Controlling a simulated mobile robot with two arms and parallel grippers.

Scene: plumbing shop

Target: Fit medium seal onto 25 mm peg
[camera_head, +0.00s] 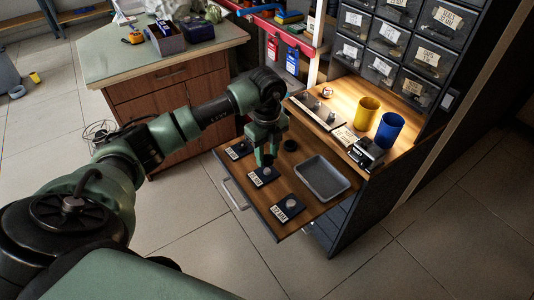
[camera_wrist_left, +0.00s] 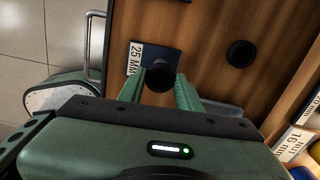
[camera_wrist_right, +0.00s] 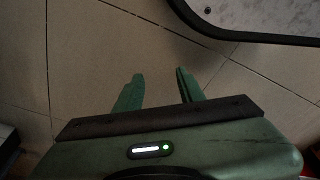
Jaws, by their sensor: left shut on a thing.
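In the left wrist view, my left gripper (camera_wrist_left: 160,84) is shut on a black round seal (camera_wrist_left: 159,77). It holds the seal over or just in front of the dark plate (camera_wrist_left: 168,55) with the "25 MM" label (camera_wrist_left: 135,58); the peg is hidden there, and I cannot tell whether the seal touches it. In the head view, my left gripper (camera_head: 264,160) points down over the pull-out board, close to the middle labelled plate (camera_head: 263,176). Another black seal (camera_head: 290,145) lies loose on the board, also in the left wrist view (camera_wrist_left: 241,53). My right gripper (camera_wrist_right: 159,80) is open and empty above the floor.
Two more labelled plates, one at the back left (camera_head: 238,149) and one at the front (camera_head: 288,208), sit on the board. A grey tray (camera_head: 343,186) lies to the right. A yellow cup (camera_head: 366,113) and blue cup (camera_head: 389,130) stand on the lit shelf behind.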

